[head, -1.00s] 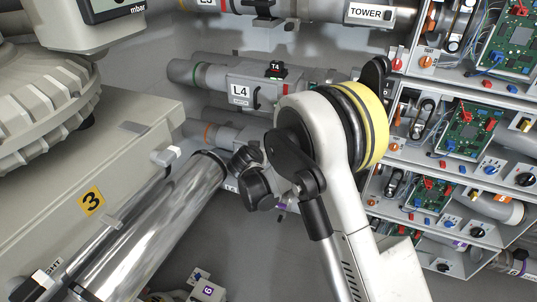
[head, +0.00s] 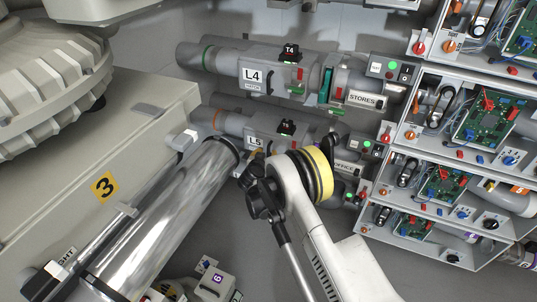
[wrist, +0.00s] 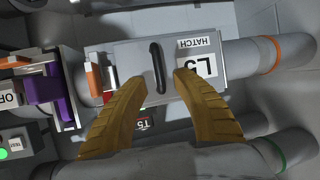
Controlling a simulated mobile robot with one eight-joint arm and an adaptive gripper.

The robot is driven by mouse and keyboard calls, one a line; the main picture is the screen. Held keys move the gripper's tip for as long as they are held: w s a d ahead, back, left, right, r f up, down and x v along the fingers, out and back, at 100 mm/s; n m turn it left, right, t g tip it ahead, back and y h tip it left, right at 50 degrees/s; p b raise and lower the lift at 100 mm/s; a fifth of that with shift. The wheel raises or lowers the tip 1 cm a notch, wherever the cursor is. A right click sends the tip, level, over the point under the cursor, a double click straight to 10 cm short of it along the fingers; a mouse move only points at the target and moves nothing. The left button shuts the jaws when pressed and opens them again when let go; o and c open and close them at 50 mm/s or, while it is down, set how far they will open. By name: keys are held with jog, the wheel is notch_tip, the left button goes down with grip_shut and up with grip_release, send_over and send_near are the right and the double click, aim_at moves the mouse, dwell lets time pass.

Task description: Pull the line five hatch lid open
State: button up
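The line five hatch box, labelled L5 (head: 256,141), is on the second grey tube down in the head view. In the wrist view its grey lid (wrist: 130,62) appears upside down and lies shut, with an L5 HATCH label and a black bar handle (wrist: 158,66). My gripper (wrist: 160,80) is open, its two tan fingers on either side of the handle's near end. I cannot tell whether they touch the lid. In the head view my arm hides most of the gripper.
The L4 hatch (head: 265,77) is on the tube above. A black T5 tag (wrist: 145,124) is close to my fingers. A purple clamp (wrist: 48,88) is left of the lid. Circuit-board shelves (head: 480,125) stand at the right; a shiny cylinder (head: 165,225) lies at the left.

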aim_at(268, 151)
jog(key=shift+b+x, duration=0.4)
jog(key=shift+x, duration=1.35)
jog(key=shift+c, duration=0.5)
grip_shut()
jog(key=shift+s+a, duration=0.1)
jog(key=shift+s, duration=0.05)
